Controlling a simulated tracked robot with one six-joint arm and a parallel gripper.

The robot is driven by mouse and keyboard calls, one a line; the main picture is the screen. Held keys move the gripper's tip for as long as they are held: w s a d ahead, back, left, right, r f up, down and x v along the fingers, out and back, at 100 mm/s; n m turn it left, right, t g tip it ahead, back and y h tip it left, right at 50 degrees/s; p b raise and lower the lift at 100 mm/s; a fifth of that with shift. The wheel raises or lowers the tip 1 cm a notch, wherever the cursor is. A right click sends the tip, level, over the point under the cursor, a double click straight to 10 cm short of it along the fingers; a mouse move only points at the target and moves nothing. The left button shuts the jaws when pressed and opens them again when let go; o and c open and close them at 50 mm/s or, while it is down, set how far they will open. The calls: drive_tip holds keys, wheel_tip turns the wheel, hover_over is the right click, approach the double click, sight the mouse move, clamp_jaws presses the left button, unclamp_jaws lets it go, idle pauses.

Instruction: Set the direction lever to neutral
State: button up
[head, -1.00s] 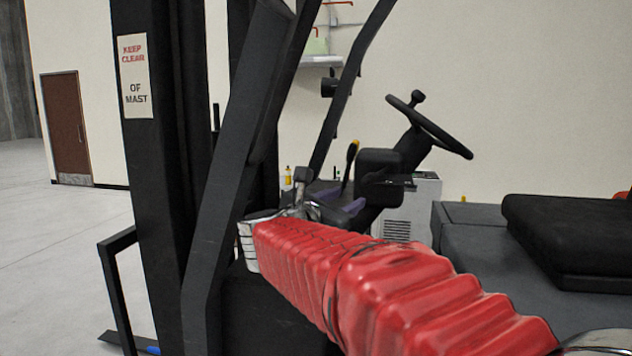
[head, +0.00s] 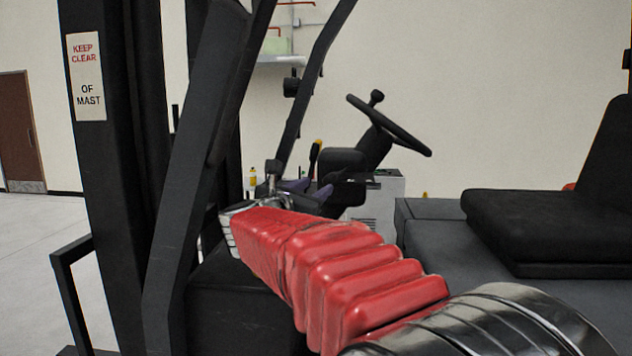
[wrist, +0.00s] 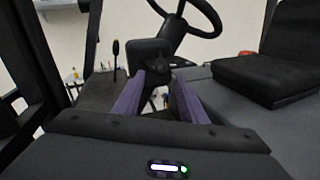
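A lever with a yellow-tipped knob (head: 317,145) stands upright left of the steering column (head: 344,161). It also shows left of my fingers in the wrist view (wrist: 116,52). A short dark stalk (head: 360,181) sticks out low on the column's right side. I cannot tell for certain which one is the direction lever. My gripper (head: 308,188) is open, its purple fingers pointing at the base of the column. In the wrist view my gripper (wrist: 160,76) has a clear gap between its fingers, with the dark column housing just beyond. Nothing is held.
The steering wheel (head: 390,125) is above the column. The black seat (head: 545,225) is at the right on a grey deck. Dark mast and frame posts (head: 205,150) rise at the left. A white cabinet (head: 385,205) stands behind the column.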

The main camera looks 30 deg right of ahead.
sight(325, 181)
drive_tip(key=x, duration=0.8)
drive_tip(key=shift+w+d, duration=0.15)
drive_tip(key=shift+d, duration=0.15)
drive_tip(key=shift+c, duration=0.4)
clamp_jaws()
